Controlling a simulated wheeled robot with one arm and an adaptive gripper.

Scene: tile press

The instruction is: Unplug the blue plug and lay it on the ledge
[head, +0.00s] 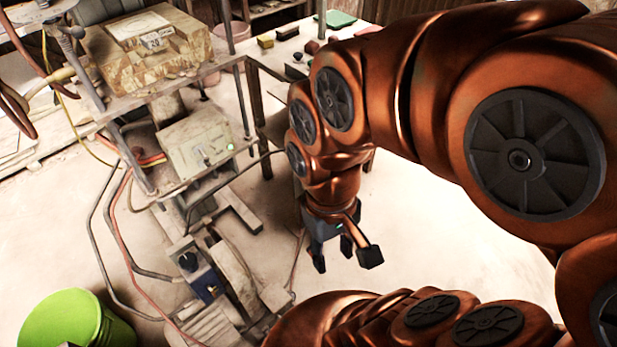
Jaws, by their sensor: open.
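A small dark blue plug-like piece (188,262) sits on a grey and blue box low on the press frame, left of centre. I cannot tell for sure how it is seated. A narrow pale ledge (234,274) runs just to the right of that box. My gripper (343,260) hangs pointing down to the right of both, clear of them. Its fingers are spread and nothing is between them.
The tile press (150,50) stands at left with a control box (197,142) showing a green light. Cables and pipes hang around its lower frame. A green bucket (75,320) stands at bottom left. A table (275,55) with small objects is behind. Pale floor is open around my gripper.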

